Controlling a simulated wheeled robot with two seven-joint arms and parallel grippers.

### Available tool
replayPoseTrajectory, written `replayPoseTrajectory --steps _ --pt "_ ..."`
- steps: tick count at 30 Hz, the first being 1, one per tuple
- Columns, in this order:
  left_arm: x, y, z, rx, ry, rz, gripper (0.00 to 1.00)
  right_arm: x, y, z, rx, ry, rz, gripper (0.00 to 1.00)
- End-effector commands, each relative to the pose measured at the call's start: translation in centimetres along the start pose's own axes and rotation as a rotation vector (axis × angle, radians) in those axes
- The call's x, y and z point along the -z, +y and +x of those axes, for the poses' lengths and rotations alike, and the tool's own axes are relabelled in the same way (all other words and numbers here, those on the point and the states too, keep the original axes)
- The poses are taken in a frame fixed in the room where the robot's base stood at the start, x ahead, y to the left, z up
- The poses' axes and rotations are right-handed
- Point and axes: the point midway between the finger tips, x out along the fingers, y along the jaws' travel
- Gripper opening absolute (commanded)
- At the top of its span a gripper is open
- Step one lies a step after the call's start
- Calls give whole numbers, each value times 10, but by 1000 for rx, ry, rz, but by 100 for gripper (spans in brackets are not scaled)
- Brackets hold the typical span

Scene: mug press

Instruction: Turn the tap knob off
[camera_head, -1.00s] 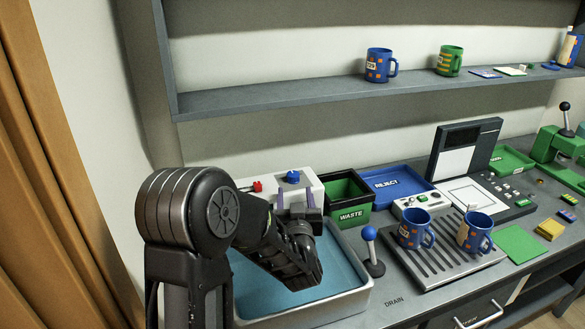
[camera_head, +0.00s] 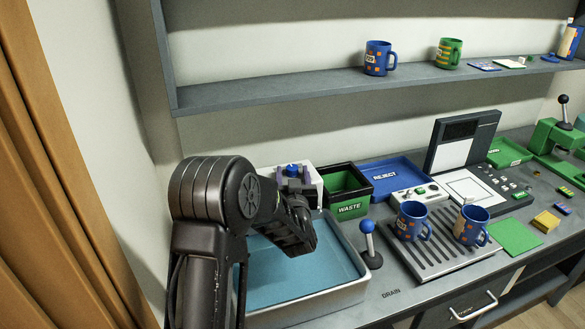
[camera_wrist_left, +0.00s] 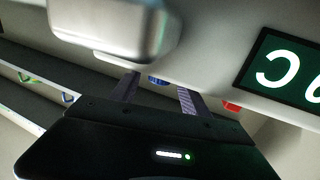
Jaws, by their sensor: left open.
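The white tap box (camera_head: 317,184) stands at the back of the sink. Its blue knob (camera_head: 292,169) shows just beyond my left gripper (camera_head: 294,182) in the head view. In the left wrist view the blue knob (camera_wrist_left: 158,80) shows between the two open fingers of my left gripper (camera_wrist_left: 160,91), with visible space on each side; I cannot tell whether they touch it. The red knob (camera_wrist_left: 231,106) is right of the fingers in that view and hidden behind my arm in the head view. A rounded metal part (camera_wrist_left: 115,30), perhaps the spout, is close above the fingers. My right gripper is not in view.
The water-filled sink (camera_head: 355,290) lies under my left arm. A green WASTE bin (camera_head: 348,209) and blue REJECT tray (camera_head: 400,172) stand right of the tap box. A blue-topped lever (camera_head: 368,228) and the drain rack with two mugs (camera_head: 425,265) are farther right.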

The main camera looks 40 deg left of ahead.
Motion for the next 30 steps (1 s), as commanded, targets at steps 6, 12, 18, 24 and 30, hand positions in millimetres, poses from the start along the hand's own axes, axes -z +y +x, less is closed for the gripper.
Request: replayPoseTrajectory --steps 6,12,18,24,30 --pt "0 0 13 -1 0 1 54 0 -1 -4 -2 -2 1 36" --pt "0 0 13 -1 0 0 54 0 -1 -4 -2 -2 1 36" --pt "0 0 13 -1 1 0 38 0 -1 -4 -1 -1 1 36" --pt "0 0 13 -1 1 0 22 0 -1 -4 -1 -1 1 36" --pt "0 0 13 -1 1 0 6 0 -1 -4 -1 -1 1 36"
